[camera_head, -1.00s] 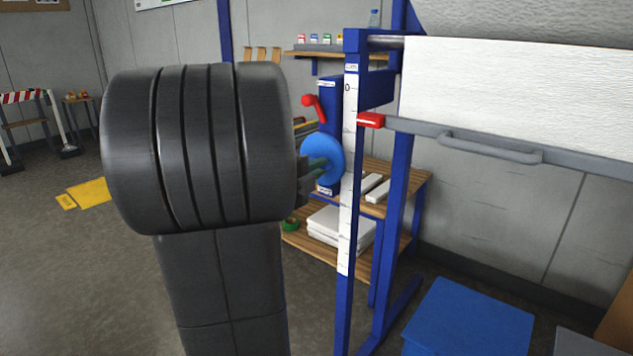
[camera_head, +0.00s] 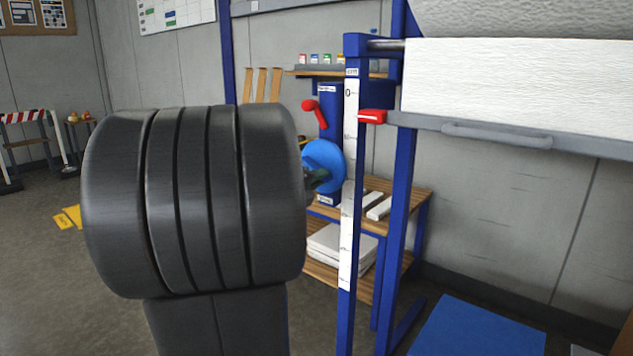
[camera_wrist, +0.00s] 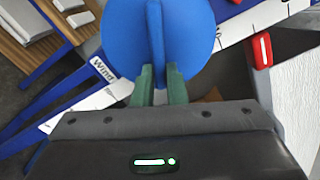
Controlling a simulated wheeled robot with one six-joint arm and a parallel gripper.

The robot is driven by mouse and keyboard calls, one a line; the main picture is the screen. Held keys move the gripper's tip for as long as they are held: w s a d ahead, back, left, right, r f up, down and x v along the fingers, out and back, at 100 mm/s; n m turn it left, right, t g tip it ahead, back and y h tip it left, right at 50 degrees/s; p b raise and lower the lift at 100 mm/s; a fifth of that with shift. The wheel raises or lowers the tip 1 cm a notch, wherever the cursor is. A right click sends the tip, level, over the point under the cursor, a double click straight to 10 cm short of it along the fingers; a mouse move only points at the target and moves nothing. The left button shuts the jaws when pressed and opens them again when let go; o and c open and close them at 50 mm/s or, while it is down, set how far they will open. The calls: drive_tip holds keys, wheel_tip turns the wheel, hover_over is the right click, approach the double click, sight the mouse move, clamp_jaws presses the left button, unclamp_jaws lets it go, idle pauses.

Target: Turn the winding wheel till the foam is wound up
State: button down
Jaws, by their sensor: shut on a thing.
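The blue winding wheel (camera_head: 323,167) is mounted on the blue frame (camera_head: 401,190), in the middle of the head view. In the wrist view the wheel (camera_wrist: 190,30) fills the upper middle, with a raised ridge across its face. My gripper (camera_wrist: 159,70) has green fingers shut on that ridge, one finger on each side. In the head view my dark arm hides most of the gripper. The white foam sheet (camera_head: 510,82) hangs at the upper right from a grey roll (camera_head: 530,18). A grey bar (camera_head: 500,132) with a handle runs along its lower edge.
A red crank-like handle (camera_head: 317,113) is behind the wheel. A wooden shelf (camera_head: 408,190) holds white slabs.

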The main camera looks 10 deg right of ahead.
drive_tip(key=shift+f, duration=0.1)
drive_tip(key=c, duration=1.5)
unclamp_jaws()
drive_tip(key=shift+o, duration=0.2)
drive_tip(key=p+v, duration=0.1)
drive_tip(key=v, duration=1.3)
drive_tip(key=shift+o, duration=0.5)
drive_tip(key=shift+d, duration=0.1)
